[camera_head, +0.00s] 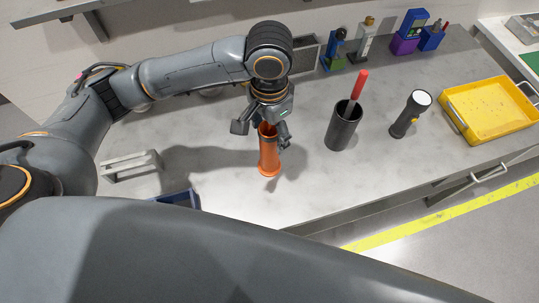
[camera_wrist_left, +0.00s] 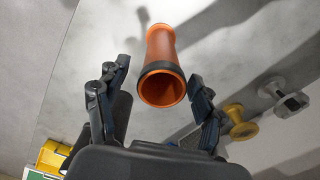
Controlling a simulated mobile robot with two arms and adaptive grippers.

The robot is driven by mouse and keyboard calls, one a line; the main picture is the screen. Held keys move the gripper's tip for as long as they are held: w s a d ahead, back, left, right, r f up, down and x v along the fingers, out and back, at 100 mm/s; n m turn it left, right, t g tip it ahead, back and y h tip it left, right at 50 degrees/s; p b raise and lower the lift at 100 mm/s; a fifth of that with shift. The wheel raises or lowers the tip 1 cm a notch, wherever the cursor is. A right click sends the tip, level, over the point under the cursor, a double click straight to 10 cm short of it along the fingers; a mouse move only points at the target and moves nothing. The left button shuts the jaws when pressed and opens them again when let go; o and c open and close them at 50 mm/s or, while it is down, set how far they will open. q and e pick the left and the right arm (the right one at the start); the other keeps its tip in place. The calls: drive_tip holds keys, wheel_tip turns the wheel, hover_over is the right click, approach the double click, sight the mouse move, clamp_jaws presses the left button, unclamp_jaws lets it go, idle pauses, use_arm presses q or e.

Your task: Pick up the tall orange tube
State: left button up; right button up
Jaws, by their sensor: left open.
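The tall orange tube (camera_head: 269,158) stands upright on the grey worktop in the head view. My left gripper (camera_head: 262,130) is above and around its upper end, pointing down, with one finger on each side. In the left wrist view the tube (camera_wrist_left: 162,50) shows its dark-rimmed open mouth towards the camera. There the open fingers of my left gripper (camera_wrist_left: 158,80) stand either side of it, with visible gaps to the tube. The tube's upper part is partly hidden by the gripper in the head view. My right gripper is not in view.
A black cup (camera_head: 342,128) holding a red-handled tool (camera_head: 358,88) stands to the right. Beyond it are a flashlight (camera_head: 410,112) and a yellow tray (camera_head: 490,108). A pale rack (camera_head: 132,165) and a blue bin (camera_head: 178,198) are on the left. Worktop around the tube is clear.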

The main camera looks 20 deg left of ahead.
sight(269, 165)
use_arm(q)
wheel_tip(269, 165, down, 3)
drive_tip(key=shift+w+f+p, duration=0.15)
drive_tip(key=shift+p, duration=0.15)
wheel_tip(269, 165, down, 2)
drive_tip(key=shift+f, duration=0.25)
drive_tip(key=shift+a+f, duration=0.1)
drive_tip(key=shift+f, duration=0.45)
drive_tip(key=c, duration=1.3)
clamp_jaws()
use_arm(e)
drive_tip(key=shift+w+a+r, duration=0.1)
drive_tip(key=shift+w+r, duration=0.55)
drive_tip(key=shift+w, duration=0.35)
